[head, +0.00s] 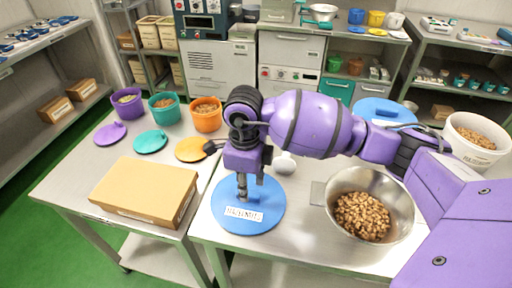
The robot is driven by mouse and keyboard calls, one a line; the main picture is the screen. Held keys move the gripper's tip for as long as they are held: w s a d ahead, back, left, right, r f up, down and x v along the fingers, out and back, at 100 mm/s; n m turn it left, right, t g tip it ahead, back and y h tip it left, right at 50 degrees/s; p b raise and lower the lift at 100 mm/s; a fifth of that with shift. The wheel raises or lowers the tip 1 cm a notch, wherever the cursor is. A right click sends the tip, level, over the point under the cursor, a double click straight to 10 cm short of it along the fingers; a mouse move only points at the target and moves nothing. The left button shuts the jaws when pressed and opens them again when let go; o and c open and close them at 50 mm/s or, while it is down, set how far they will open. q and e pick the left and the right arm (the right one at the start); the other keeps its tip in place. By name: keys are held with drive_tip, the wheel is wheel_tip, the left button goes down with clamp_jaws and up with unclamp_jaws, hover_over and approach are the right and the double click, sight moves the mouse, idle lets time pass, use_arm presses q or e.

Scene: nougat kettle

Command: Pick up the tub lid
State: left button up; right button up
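A round blue lid (265,213) with a white printed label lies flat on the front steel table. My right arm reaches in from the right, and my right gripper (242,190) points straight down over the lid. Its fingertips are at the lid's middle, behind the label. They look close together, but whether they hold a knob there is too small to tell. A white open tub (455,135) full of nuts stands at the right. My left gripper is not in view.
A steel bowl (346,181) of nuts stands right of the lid. A cardboard box (143,188) is at the left, with purple, teal and orange pots behind it and their lids in front of them. A small white object (285,164) lies behind the blue lid.

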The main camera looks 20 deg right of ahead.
wheel_tip(320, 180, down, 3)
drive_tip(key=shift+w+d+f, duration=0.1)
drive_tip(key=shift+f, duration=0.05)
clamp_jaws()
idle(0.4)
